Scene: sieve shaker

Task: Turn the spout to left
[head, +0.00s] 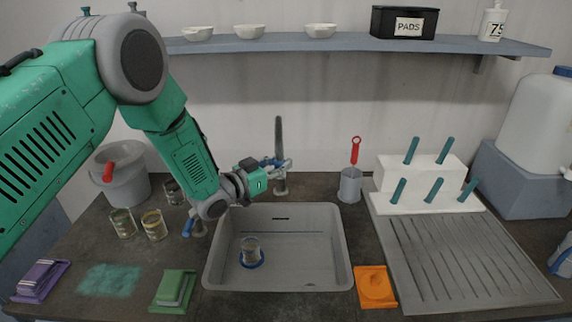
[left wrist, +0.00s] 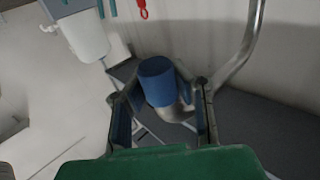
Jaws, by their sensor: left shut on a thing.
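The grey metal spout (head: 278,138) stands upright behind the sink (head: 340,245). In the left wrist view, the spout (left wrist: 248,45) curves up on the right side, outside the fingers. My left gripper (head: 280,166) reaches to the tap base from the left, low beside the spout. In the left wrist view, my left gripper's fingers (left wrist: 163,90) are around a blue-capped metal tap part (left wrist: 157,80) and shut on it. The exact contact is hard to see. My right gripper is not in view.
A clear cup with a blue base (head: 251,253) stands in the sink. A metal jug (head: 350,186) stands right of the tap, near a white peg rack (head: 420,175) and a ribbed drainboard (head: 460,255). Glass jars (head: 154,225) and a grey bucket (head: 125,178) stand left.

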